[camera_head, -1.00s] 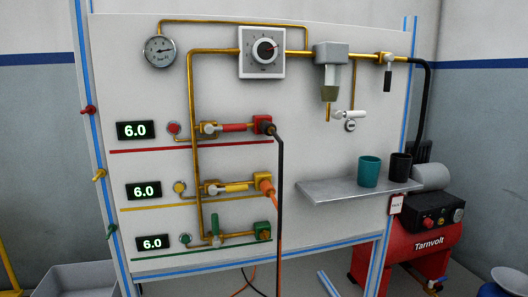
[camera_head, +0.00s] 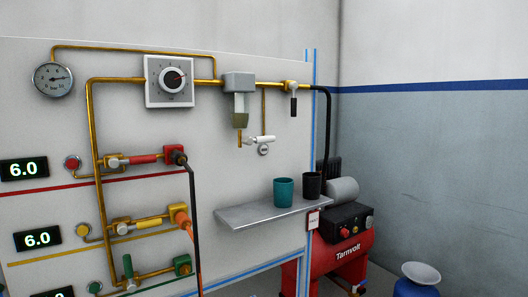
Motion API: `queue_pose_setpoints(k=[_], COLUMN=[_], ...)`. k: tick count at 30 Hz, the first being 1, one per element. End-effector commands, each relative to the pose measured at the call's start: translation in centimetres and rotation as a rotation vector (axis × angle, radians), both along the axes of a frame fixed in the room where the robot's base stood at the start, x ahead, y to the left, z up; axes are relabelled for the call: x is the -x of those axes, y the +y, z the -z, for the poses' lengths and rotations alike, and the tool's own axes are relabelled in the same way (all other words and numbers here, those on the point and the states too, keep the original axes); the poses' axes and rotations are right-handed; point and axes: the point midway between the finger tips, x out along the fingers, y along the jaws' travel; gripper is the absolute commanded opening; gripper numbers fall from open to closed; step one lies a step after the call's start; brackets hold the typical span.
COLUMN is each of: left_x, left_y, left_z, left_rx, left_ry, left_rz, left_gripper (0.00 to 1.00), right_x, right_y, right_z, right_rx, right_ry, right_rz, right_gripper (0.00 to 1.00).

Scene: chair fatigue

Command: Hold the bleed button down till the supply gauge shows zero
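The round supply gauge (camera_head: 53,79) hangs at the upper left of the white panel. Its dark needle points to the right, off the low end; the exact figure is too small to read. A small round button-like part (camera_head: 264,150) sits just below a white lever (camera_head: 261,139), under the filter bowl (camera_head: 241,110). Its label is too small to read, so I cannot be sure it is the bleed button. Neither of my grippers is in view, and nothing touches the panel.
A metal shelf (camera_head: 245,215) with a teal cup (camera_head: 283,190) and a dark cup (camera_head: 311,184) juts out below the button-like part. A red compressor (camera_head: 345,255) stands at right. Black and orange hoses hang from the red and yellow lines.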

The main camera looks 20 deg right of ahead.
Motion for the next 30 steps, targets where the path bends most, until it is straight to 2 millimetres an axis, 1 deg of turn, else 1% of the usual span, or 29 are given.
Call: queue_pose_setpoints(k=[6,7,16,30], left_x=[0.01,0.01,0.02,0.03], left_y=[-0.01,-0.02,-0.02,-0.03], left_z=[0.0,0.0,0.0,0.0], left_rx=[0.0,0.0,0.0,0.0], left_ry=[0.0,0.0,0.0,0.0], left_rz=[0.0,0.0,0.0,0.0], left_gripper=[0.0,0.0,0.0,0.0], right_x=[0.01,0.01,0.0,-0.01], right_y=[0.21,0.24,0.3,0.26], right_z=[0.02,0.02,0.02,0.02], right_rx=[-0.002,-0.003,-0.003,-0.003], right_ry=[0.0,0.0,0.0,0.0], right_rz=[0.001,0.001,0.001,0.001], right_gripper=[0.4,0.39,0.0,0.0])
